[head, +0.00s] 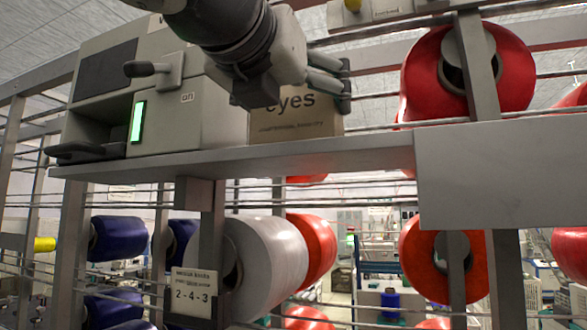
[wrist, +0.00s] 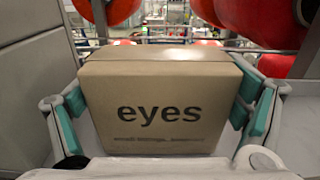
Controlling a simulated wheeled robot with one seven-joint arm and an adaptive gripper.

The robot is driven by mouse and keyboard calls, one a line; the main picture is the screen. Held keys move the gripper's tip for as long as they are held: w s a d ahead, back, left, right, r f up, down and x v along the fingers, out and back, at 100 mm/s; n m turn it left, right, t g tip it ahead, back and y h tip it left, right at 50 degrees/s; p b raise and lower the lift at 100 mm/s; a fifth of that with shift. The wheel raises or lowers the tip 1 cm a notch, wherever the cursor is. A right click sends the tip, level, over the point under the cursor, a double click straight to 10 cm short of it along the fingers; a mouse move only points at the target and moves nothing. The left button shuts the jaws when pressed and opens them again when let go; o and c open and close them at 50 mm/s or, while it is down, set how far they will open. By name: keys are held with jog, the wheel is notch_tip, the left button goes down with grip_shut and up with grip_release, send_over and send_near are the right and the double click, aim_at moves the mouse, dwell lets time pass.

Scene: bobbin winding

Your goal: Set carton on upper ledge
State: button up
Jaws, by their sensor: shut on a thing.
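The carton (head: 298,121) is a tan box with "eyes" printed in dark letters. It also fills the middle of the wrist view (wrist: 158,112), upright. My gripper (head: 294,94) reaches down from above, its fingers around the carton. In the wrist view, the teal finger pads of my gripper (wrist: 163,103) lie along the left and right sides, shut on it. The carton is at the upper ledge (head: 370,153), a grey shelf, just right of a grey machine box. Its lower edge looks at the shelf surface; I cannot tell whether it rests fully.
The grey machine box (head: 190,118) with a green light stands close on the left. A large red bobbin (head: 515,65) is behind to the right. A grey panel (head: 510,173) fronts the ledge's right end. Horizontal rails run behind. Red and white bobbins hang below.

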jog(key=o, duration=1.2)
jog(key=shift+s+r, duration=0.1)
jog(key=shift+s, duration=0.05)
jog(key=p+v, duration=0.1)
jog(key=v, duration=1)
jog(key=shift+s+a+p, duration=0.15)
jog(key=shift+s+p, duration=0.2)
jog(key=shift+s, duration=0.05)
